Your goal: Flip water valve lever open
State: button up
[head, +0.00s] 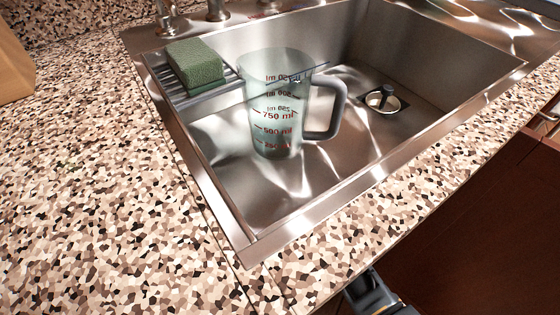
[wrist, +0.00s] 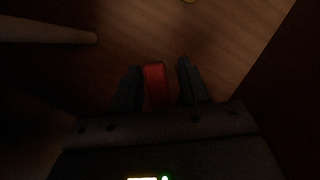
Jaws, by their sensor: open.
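A red lever-like piece (wrist: 154,88) shows in the dim wrist view, which I take to be the valve lever. My gripper (wrist: 160,65) is open, with one dark finger on each side of the red piece. The red piece is nearer the left finger; whether it touches that finger I cannot tell. The valve body and the lever's far end are not visible. The head view does not show the lever; a dark part of my arm shows at its bottom edge.
In the wrist view, a pale rod (wrist: 45,33) enters from the left, and a wooden surface (wrist: 225,35) lies behind. In the head view, a steel sink (head: 330,180) holds a clear measuring jug (head: 280,85). A green sponge (head: 194,63) sits on a rack. Speckled counter (head: 90,190) surrounds the sink.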

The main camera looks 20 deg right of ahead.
jog(key=p+v, duration=0.2)
jog(key=v, duration=0.5)
jog(key=shift+s+p, duration=0.4)
jog(key=shift+r, duration=0.1)
